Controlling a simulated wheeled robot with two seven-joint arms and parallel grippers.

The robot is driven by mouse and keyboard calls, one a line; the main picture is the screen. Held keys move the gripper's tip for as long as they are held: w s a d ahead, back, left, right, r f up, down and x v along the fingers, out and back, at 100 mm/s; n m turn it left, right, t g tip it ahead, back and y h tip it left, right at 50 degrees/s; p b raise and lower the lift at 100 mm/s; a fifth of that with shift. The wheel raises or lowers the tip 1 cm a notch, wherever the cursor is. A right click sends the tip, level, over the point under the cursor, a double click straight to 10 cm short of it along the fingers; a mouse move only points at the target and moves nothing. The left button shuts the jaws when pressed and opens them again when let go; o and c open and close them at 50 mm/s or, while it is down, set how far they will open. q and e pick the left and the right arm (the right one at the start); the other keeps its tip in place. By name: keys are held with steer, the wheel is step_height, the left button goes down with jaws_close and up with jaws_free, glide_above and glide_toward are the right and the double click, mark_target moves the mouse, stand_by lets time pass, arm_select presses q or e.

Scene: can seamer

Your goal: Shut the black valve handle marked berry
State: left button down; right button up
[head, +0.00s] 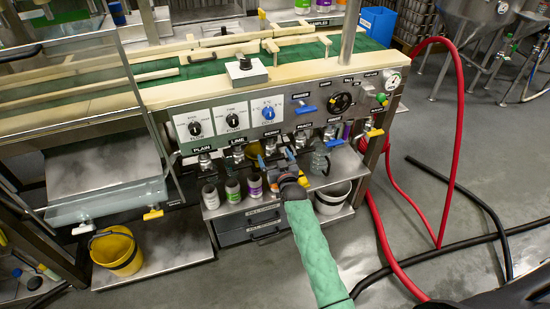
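The berry label (272,134) is on the front panel, right of the lime label (238,141). The valve under it sits just beyond my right gripper. Its black handle is too small and too covered to make out, so I cannot tell its angle. My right gripper (277,159), on the green-sleeved arm from the lower right, is in front of the berry valve. My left gripper is not in view.
Several cans, including a purple one (254,187), stand on a shelf below the valves. A clear bottle (320,162) and a white bucket (333,196) are to the right. A yellow bucket (117,251) stands lower left. A red hose (456,140) loops at right.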

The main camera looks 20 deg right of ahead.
mark_target(276, 160)
steer(key=s, duration=0.6)
steer(key=shift+s+d+b, duration=0.15)
steer(key=shift+s+b, duration=0.1)
steer(key=shift+b, duration=0.05)
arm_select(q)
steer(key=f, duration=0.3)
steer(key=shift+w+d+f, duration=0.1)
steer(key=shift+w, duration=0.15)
arm_select(e)
steer(key=shift+s, duration=0.65)
